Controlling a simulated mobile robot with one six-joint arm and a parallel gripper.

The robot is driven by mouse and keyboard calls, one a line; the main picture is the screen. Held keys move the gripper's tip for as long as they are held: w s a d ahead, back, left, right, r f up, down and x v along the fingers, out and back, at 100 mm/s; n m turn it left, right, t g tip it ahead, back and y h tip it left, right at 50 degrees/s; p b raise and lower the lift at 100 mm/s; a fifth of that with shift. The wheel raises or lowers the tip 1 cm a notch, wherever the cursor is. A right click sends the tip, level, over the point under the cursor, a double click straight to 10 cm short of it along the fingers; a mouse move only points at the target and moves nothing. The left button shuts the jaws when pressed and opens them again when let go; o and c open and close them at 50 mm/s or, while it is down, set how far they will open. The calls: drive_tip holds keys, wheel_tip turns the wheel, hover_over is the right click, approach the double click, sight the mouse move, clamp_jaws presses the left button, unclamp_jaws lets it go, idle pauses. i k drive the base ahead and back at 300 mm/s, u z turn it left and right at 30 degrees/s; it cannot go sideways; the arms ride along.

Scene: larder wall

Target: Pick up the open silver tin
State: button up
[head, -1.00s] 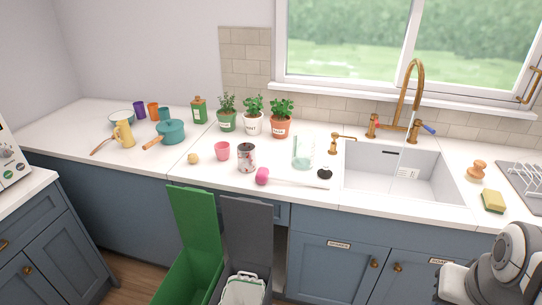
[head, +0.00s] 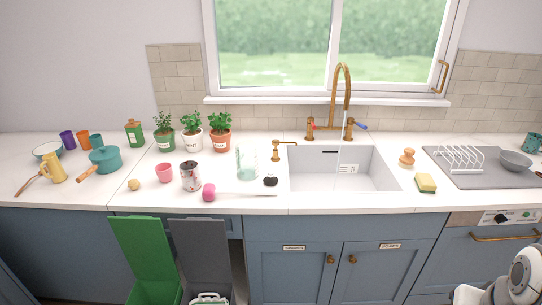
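The open silver tin (head: 190,176) stands upright on the white counter, left of the sink. It has a patterned label with reddish and grey patches and a dark open top. A pink cup (head: 164,173) stands just left of it, and a pink ball-like end (head: 209,192) of a long pale handle lies close at its right front. A clear glass jar (head: 246,163) stands further right. Part of my arm shows at the lower right corner, far from the tin. My gripper's fingers cannot be made out.
Green and grey bins with raised lids (head: 145,250) stand below the counter in front of the tin. Potted herbs (head: 192,142) stand behind it. The sink (head: 340,170) with a brass tap is to the right, then a sponge (head: 426,183) and dish rack (head: 461,158).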

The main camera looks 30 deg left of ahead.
sight(189, 171)
drive_tip(key=z, duration=1.7)
drive_tip(key=i, duration=1.5)
drive_tip(key=u, duration=4)
drive_tip(key=i, duration=1)
drive_tip(key=z, duration=0.15)
